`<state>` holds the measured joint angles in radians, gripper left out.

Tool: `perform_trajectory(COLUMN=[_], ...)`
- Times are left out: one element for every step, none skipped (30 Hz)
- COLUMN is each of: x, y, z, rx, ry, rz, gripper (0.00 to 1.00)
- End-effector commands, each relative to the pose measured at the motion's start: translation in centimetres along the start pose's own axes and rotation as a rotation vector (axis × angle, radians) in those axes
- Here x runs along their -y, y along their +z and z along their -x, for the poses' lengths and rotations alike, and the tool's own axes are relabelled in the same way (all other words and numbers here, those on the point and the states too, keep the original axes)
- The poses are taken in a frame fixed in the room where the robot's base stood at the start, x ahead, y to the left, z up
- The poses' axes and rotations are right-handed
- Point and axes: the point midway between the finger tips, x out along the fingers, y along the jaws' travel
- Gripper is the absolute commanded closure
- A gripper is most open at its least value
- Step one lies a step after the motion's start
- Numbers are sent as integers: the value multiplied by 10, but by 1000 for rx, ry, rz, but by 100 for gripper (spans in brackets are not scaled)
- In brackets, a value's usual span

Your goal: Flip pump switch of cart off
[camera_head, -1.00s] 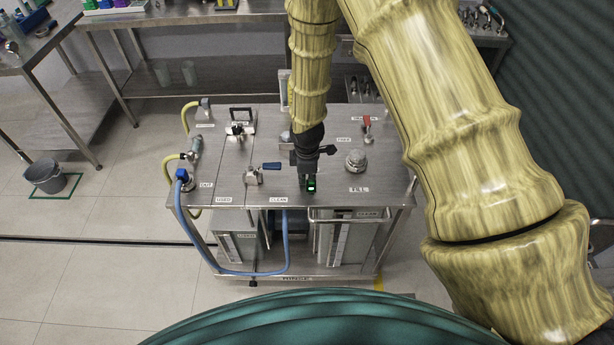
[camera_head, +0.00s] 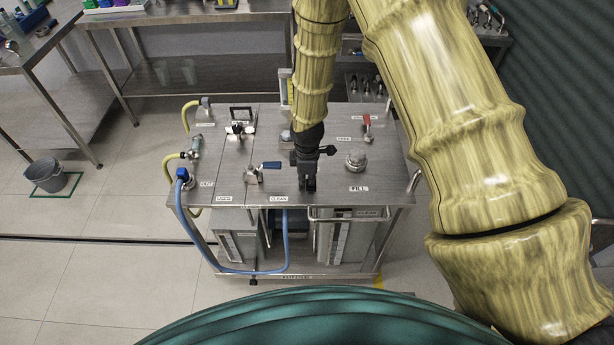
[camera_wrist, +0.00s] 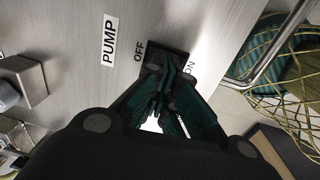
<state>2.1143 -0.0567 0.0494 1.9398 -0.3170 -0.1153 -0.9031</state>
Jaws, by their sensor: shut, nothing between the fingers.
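The steel cart (camera_head: 390,185) stands in front of me in the head view. My gripper (camera_head: 308,186) is shut and points down at the front middle of its top. In the wrist view the pump switch's dark housing (camera_wrist: 180,57) shows just beyond my gripper (camera_wrist: 160,82), between the OFF label (camera_wrist: 138,50) and the ON label (camera_wrist: 190,67). The fingertips overlap the switch in that view; I cannot tell whether they touch it. They hide its rocker, so its position cannot be seen. The PUMP label (camera_wrist: 109,40) is beside it. No green light shows now.
A red-handled valve (camera_head: 367,124) stands farther back. A blue hose (camera_head: 230,270) hangs along the cart's front left.

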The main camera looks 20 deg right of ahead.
Motion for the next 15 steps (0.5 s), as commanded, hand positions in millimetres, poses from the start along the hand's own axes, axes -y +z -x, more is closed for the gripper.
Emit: perform_trajectory(x=[2, 3, 4, 5, 6, 6, 6, 6, 6, 6, 6, 6, 6, 6, 6], y=[0, 0, 0, 0, 0, 0, 0, 0, 0, 0, 0, 0, 0, 0, 0], z=[1, 2, 2, 2, 2, 2, 2, 2, 2, 2, 2, 2, 2, 2, 3], rx=[0, 0, 0, 0, 0, 0, 0, 0, 0, 0, 0, 0, 0, 0, 0], ry=[0, 0, 0, 0, 0, 0, 0, 0, 0, 0, 0, 0, 0, 0, 0], rz=[1, 1, 1, 1, 1, 1, 1, 1, 1, 0, 0, 0, 0, 0, 0], gripper=[100, 100, 100, 100, 100, 100, 100, 100, 100, 100, 100, 100, 100, 100, 100])
